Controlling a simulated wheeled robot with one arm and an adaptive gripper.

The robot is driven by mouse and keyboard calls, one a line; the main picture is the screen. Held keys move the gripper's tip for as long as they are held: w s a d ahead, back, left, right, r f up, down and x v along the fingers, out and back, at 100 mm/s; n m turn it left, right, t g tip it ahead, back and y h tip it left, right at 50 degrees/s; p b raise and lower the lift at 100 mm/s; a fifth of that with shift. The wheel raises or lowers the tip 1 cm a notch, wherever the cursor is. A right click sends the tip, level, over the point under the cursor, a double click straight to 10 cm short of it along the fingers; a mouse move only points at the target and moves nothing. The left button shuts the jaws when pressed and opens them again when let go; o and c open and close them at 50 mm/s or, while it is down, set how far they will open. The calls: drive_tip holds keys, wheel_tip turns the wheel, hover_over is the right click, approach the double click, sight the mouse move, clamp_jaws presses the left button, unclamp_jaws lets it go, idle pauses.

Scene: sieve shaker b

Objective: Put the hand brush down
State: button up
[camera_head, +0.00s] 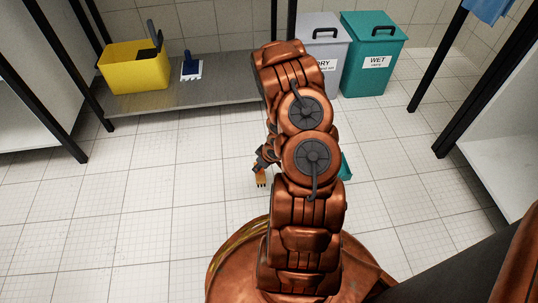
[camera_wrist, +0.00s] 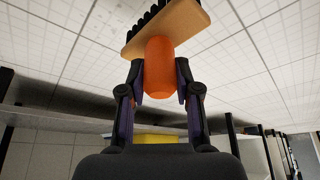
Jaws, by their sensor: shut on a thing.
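The hand brush has an orange handle (camera_wrist: 160,66), a tan head (camera_wrist: 168,27) and black bristles. My gripper (camera_wrist: 161,84) is shut on the handle in the wrist view, with one finger on each side. In the head view the brush (camera_head: 261,179) shows small, just left of my arm, with its head end down over the tiled floor. My gripper (camera_head: 263,160) is above it, partly hidden by my arm. I cannot tell whether the brush touches the floor.
A low grey shelf (camera_head: 200,93) at the back left bears a yellow bin (camera_head: 135,72) and a blue-and-white brush (camera_head: 191,68). Grey DRY (camera_head: 322,62) and teal WET (camera_head: 370,62) bins stand behind. A teal thing (camera_head: 346,167) is mostly hidden by my arm. Open floor lies left.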

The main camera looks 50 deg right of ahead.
drive_tip(key=w+d+f+b, duration=0.1)
drive_tip(key=d, duration=0.2)
drive_tip(key=w+d+f+b, duration=0.1)
drive_tip(key=w+d+f, duration=0.1)
drive_tip(key=d, duration=0.2)
drive_tip(key=w+d+f+b, duration=0.1)
drive_tip(key=w+d, duration=0.1)
drive_tip(key=d, duration=0.1)
drive_tip(key=shift+d+f, duration=0.15)
drive_tip(key=shift+f, duration=0.25)
drive_tip(key=shift+r, duration=0.1)
drive_tip(key=o, duration=1.1)
drive_tip(key=shift+c, duration=0.2)
